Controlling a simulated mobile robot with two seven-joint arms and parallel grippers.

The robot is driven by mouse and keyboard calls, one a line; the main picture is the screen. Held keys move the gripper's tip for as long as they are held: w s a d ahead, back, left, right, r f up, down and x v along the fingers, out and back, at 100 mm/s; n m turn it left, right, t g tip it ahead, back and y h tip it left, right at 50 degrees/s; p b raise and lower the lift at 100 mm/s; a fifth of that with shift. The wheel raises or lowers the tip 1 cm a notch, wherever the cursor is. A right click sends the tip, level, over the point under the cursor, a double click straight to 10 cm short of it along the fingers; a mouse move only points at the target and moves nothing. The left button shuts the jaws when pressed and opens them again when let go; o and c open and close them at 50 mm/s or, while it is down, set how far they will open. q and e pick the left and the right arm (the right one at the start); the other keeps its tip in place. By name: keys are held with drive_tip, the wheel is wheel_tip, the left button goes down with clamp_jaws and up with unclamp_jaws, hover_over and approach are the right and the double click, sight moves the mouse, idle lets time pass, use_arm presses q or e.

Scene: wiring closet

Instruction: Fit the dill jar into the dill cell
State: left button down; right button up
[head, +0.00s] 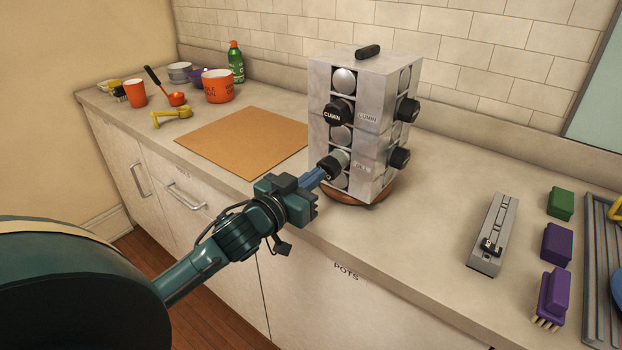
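A grey spice rack tower (375,95) with columns of cells stands on a round wooden base (372,198) on the counter. My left gripper (324,173) reaches in from the lower left, and its blue fingers are at the black lid of a jar (329,167), seemingly closed on it. This jar points into a lower cell of the left face, its grey body partly showing outside; how deep it sits is hidden. The lid's lettering is unreadable, and the label beside the cell (362,164) is blurred. A jar marked CUMIN (334,115) sits above. My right gripper is out of view.
Two black-lidded jars stick out of the rack's right face (407,109), (399,157). A brown board (243,138) lies left of the rack. Counter between is clear.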

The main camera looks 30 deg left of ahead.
use_arm(q)
drive_tip(key=shift+w+d, duration=0.15)
drive_tip(key=shift+w, duration=1.4)
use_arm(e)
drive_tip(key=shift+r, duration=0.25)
use_arm(q)
drive_tip(key=shift+s, duration=0.1)
drive_tip(key=s, duration=0.2)
drive_tip(key=s+p, duration=0.1)
drive_tip(key=s, duration=0.1)
drive_tip(key=s+p, duration=0.1)
drive_tip(key=shift+s+a, duration=0.25)
drive_tip(key=shift+s, duration=0.15)
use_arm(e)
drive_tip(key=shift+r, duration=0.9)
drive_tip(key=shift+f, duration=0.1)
use_arm(q)
drive_tip(key=s+a+b, duration=0.1)
drive_tip(key=s, duration=1.2)
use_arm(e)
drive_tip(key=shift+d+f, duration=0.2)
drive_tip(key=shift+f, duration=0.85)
use_arm(q)
drive_tip(key=shift+s, duration=0.1)
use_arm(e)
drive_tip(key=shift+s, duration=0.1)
